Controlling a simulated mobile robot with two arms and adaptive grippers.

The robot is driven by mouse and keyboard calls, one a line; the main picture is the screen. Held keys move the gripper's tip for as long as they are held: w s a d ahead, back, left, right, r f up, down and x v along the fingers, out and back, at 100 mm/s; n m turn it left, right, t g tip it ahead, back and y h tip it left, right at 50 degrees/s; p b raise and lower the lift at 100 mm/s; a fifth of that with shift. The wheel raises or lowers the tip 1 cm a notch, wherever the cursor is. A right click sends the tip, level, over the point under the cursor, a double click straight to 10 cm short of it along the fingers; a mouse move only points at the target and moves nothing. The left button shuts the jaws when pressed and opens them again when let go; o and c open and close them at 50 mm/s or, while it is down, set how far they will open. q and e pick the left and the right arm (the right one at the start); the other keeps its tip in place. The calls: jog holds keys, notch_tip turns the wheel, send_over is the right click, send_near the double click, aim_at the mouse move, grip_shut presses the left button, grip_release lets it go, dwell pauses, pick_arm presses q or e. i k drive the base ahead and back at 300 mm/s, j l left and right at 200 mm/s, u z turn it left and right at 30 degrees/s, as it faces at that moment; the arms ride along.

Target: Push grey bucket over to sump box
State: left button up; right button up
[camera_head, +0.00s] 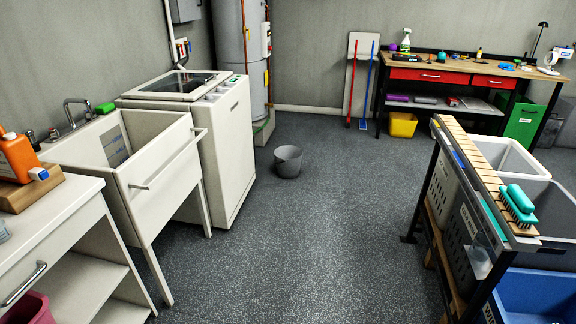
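The grey bucket (288,162) stands upright on the dark speckled floor, just right of the white washing machine and in front of the water heater. Its open top faces up and it looks empty, though its bottom is hidden. I cannot pick out with certainty which thing is the sump box. Neither of my grippers shows in the head view.
The washing machine (229,150) and utility sink (168,158) line the left. The water heater (240,45) stands behind the bucket. A rack with bins (462,180) stands at right. A workbench (450,75) and yellow bin (402,125) are at the back. The middle floor is clear.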

aim_at(288, 163)
jog(key=i+l+z, duration=0.1)
jog(key=i+z, duration=0.35)
jog(key=i, duration=2.45)
jog(key=i+l+u, duration=0.15)
jog(key=i, duration=0.85)
